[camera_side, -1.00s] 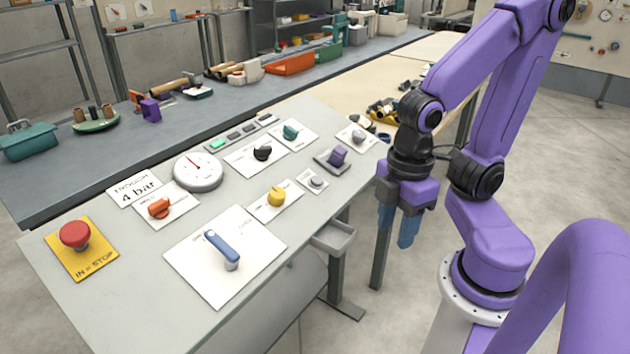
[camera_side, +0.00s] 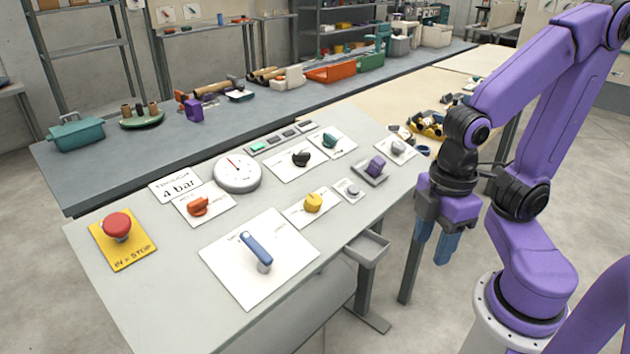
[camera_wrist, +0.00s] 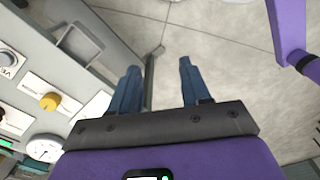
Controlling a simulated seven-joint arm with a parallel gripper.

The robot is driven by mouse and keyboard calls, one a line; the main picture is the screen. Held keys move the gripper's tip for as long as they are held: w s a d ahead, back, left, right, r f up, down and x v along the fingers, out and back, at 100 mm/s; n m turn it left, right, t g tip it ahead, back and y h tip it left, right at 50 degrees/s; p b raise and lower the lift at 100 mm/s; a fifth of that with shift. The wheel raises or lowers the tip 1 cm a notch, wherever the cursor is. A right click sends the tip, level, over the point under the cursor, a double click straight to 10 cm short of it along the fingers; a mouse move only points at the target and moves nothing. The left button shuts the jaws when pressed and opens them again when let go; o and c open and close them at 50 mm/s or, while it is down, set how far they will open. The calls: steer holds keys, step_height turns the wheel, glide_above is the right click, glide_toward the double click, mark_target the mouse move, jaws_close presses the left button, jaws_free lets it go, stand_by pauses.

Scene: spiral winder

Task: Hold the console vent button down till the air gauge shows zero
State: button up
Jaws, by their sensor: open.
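The vent button (camera_side: 349,190) is a grey round button on a small white plate near the console's front edge, right of the yellow knob. It also shows at the left edge of the wrist view (camera_wrist: 7,58), with a partly cut-off "VE" label. The air gauge (camera_side: 237,172) is a round white dial with a red needle, also partly seen in the wrist view (camera_wrist: 44,148); its reading is too small to tell. My gripper (camera_side: 432,248) hangs beyond the console's right edge, fingers down, open and empty, apart from the button. Its blue fingers show in the wrist view (camera_wrist: 159,66).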

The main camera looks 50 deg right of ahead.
steer(key=shift+c, duration=0.3)
jaws_close()
stand_by(1.6)
